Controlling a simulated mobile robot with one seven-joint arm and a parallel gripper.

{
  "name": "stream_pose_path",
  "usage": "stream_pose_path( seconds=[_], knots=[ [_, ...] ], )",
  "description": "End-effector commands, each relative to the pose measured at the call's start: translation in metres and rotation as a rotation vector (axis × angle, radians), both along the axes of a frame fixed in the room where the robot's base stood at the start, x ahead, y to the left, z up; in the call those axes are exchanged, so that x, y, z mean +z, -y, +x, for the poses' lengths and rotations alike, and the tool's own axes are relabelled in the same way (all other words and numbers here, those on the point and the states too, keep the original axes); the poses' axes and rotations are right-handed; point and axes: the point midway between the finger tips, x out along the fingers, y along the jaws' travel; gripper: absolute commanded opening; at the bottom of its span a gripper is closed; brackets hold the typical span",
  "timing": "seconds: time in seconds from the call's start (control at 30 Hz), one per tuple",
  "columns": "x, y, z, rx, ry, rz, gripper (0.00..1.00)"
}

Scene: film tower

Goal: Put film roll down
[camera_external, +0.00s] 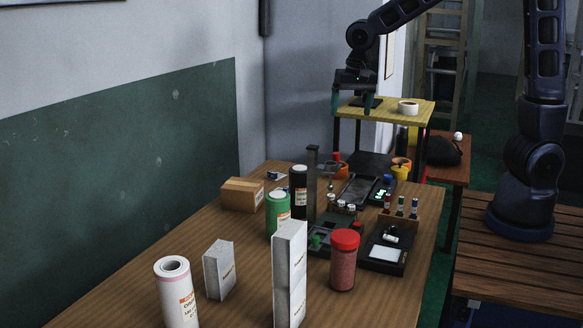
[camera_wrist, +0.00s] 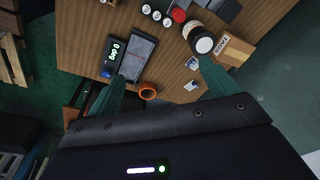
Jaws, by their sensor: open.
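My gripper (camera_external: 352,105) hangs high near the far wall, in front of the yellow shelf top in the external view. Its green fingers are spread wide, and nothing shows between them in the wrist view (camera_wrist: 162,69). A white roll (camera_external: 408,107) lies flat on the yellow shelf top, right of my gripper and apart from it. A taller pale roll (camera_external: 180,295) with a hollow top and a label stands upright at the near left of the wooden table. I cannot tell which roll is the film roll.
The wooden table (camera_external: 118,300) carries a cardboard box (camera_external: 243,194), a green bottle (camera_external: 277,212), a red-capped jar (camera_external: 344,262), grey boxes and a dark tray. An orange ring (camera_wrist: 148,91) shows below my fingers. The table's left side is mostly clear.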

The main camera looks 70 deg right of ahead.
Motion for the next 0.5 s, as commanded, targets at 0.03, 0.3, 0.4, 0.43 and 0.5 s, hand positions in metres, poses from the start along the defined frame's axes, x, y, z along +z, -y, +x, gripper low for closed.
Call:
stream_pose_path(
  seconds=[0.03, 0.3, 0.4, 0.43, 0.5],
  knots=[
    [0.011, 0.004, -0.013, 0.032, 0.011, 0.013, 0.87],
    [0.051, 0.016, -0.078, 0.235, 0.064, 0.044, 0.87],
    [0.064, 0.019, -0.103, 0.311, 0.089, 0.041, 0.87],
    [0.067, 0.020, -0.110, 0.332, 0.097, 0.040, 0.87],
    [0.074, 0.022, -0.128, 0.385, 0.113, 0.033, 0.87]
  ],
)
